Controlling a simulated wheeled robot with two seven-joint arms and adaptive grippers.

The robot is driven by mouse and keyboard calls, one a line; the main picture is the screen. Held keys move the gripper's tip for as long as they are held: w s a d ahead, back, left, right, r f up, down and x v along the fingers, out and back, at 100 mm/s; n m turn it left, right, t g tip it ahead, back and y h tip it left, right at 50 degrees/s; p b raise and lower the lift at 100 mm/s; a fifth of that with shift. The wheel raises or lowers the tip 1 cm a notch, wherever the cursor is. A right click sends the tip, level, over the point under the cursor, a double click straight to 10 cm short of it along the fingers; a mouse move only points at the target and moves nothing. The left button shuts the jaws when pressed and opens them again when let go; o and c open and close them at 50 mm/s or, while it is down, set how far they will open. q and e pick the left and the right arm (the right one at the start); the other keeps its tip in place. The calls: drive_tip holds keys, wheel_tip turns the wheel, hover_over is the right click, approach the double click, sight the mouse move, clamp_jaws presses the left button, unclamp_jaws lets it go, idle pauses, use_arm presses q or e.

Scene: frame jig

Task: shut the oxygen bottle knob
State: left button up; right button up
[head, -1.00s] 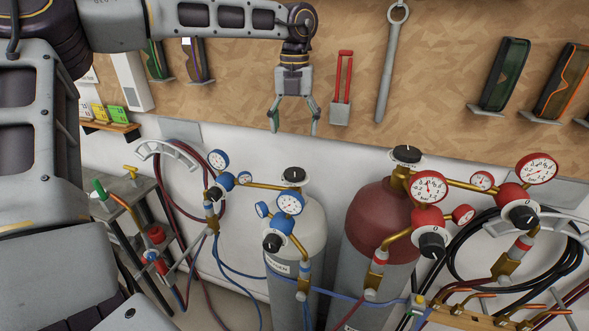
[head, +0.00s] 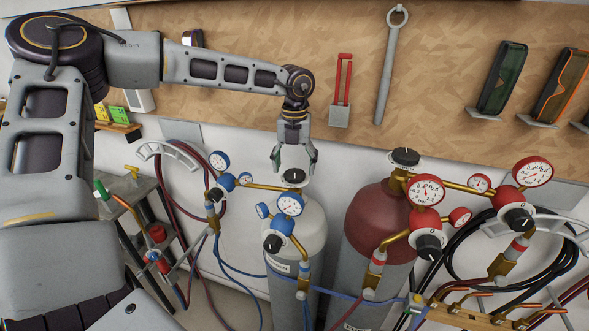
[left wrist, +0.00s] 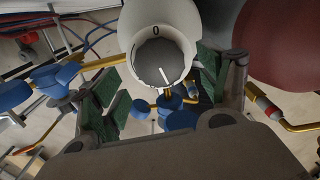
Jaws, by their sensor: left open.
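The oxygen bottle (head: 308,232) is the white-topped cylinder with blue gauges and a partly readable label. Its black knob (head: 293,176) sits on top. My left gripper (head: 294,162) points down at the knob, with its fingers apart just above and about it. In the left wrist view, the grey knob face (left wrist: 158,62) with a white pointer line shows between the open green finger pads (left wrist: 160,88). A white ring marked 0 surrounds it. The pads appear apart from the knob. My right gripper is not in view.
A red-topped cylinder (head: 383,215) with red gauges stands close on the right. Blue gauges (head: 290,203) and brass pipes sit by the bottle's front and left. A small cart (head: 125,190) stands at left.

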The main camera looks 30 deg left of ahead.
use_arm(q)
drive_tip(key=shift+f, duration=1.1)
drive_tip(key=c, duration=1)
